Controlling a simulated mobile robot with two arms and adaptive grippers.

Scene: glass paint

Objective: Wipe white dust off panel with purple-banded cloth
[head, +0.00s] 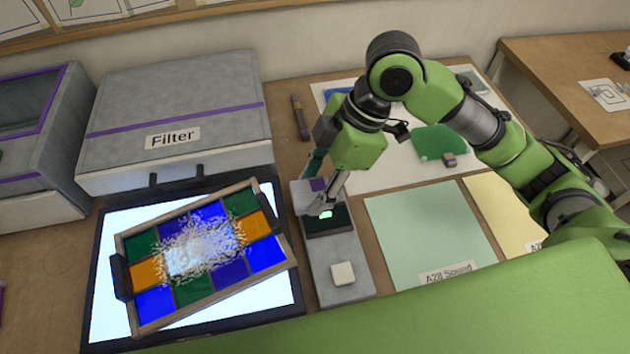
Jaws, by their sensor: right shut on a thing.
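The panel (152,303) is a wood-framed grid of blue, green and orange glass with dark side handles. It lies tilted on a glowing light table (108,240) at left. White dust (205,246) covers its middle and upper part. My right gripper (322,208) is over the grey tray to the right of the panel, shut on a small greyish cloth with a purple patch (318,184). The fingers hide part of the cloth, and I cannot tell whether it touches the tray. My left gripper is not in view.
The grey tray (352,291) has a dark recess and a pale square block (343,274). A grey Filter box (180,95) stands behind the panel. Green (425,235) and yellow (505,215) sheets lie at right. A dark marker-like stick (300,117) lies behind the tray.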

